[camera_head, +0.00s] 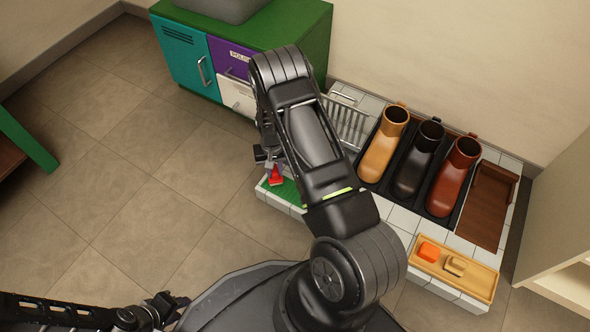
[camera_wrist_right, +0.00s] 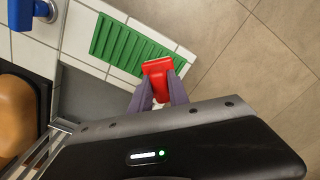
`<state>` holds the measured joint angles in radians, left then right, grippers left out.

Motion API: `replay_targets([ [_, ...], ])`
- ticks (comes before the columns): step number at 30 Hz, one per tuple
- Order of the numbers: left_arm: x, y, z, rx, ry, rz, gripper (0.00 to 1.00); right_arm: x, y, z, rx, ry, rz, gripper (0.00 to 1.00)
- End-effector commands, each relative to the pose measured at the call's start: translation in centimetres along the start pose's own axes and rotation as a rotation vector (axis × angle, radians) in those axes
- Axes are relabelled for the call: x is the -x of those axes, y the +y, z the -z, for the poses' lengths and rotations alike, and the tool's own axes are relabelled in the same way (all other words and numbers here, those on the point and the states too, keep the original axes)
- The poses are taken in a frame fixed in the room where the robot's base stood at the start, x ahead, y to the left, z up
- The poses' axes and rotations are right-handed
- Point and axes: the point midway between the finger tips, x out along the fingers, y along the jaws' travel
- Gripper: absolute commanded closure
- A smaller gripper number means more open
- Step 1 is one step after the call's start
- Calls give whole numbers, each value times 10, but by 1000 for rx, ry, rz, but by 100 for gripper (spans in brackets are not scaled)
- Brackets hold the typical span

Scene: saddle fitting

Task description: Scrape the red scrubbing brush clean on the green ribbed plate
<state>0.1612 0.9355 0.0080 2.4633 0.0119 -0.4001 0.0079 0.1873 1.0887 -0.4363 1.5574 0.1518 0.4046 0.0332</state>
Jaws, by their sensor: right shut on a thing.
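The red scrubbing brush (camera_wrist_right: 158,67) is held between the fingertips of my right gripper (camera_wrist_right: 160,92), which is shut on it. In the wrist view the brush lies over the lower edge of the green ribbed plate (camera_wrist_right: 125,42); I cannot tell whether it touches. In the head view the brush (camera_head: 276,177) shows beneath my right gripper (camera_head: 268,158), above the green plate (camera_head: 289,191). My right arm hides part of the plate there. My left gripper (camera_head: 168,307) is low at the left, away from the tiled platform; its jaw opening is unclear.
The white-tiled platform (camera_head: 403,218) carries a rack (camera_head: 346,121), tan, black and red-brown boots (camera_head: 383,146), a brown wooden piece (camera_head: 489,203) and a wooden tray (camera_head: 483,284). A blue object (camera_wrist_right: 30,14) is near the plate. A green cabinet (camera_head: 290,38) stands behind.

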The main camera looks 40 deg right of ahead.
Motion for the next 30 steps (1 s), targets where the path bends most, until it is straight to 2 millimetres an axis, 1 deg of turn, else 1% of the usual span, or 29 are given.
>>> replay_targets([
  [1,6,2,0,0,0,1,67,7,0,0,0,-1,0,100],
  [3,10,3,-1,-1,-1,1,67,13,0,1,0,-1,0,100],
  [15,34,10,-2,-2,-14,1,67,49,2,5,2,-1,0,100],
  [18,38,12,-3,-2,-16,1,67,56,3,6,3,-1,0,100],
  [22,40,12,-3,-2,-18,1,67,59,3,6,3,-2,-1,100],
  [30,40,12,-4,-2,-19,1,67,59,3,6,3,-2,-1,100],
])
